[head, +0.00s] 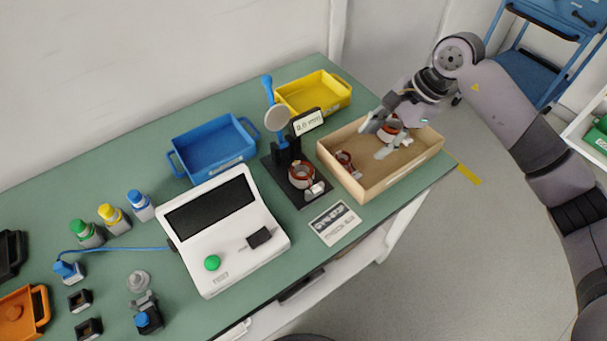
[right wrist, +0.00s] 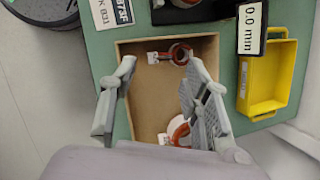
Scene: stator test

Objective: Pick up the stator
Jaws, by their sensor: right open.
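A copper-wound stator (head: 344,161) with a white connector lies in the wooden box (head: 364,188), near its left end; it also shows in the right wrist view (right wrist: 181,54). A second stator (head: 390,131) lies in the box close to my right gripper, and in the right wrist view (right wrist: 178,130) the right-hand finger partly hides it. A third stator (head: 301,174) sits on the black measuring stand (head: 313,196). My right gripper (head: 378,138) is open over the box, with nothing visible between its fingers (right wrist: 158,82). My left gripper is not in view.
A yellow bin (head: 314,92) and a blue bin (head: 214,147) stand behind. The gauge display (head: 307,121) rises beside the box. A white tester (head: 226,230) and a printed card (head: 335,222) are to the left. The box walls surround the stators; its middle has bare floor.

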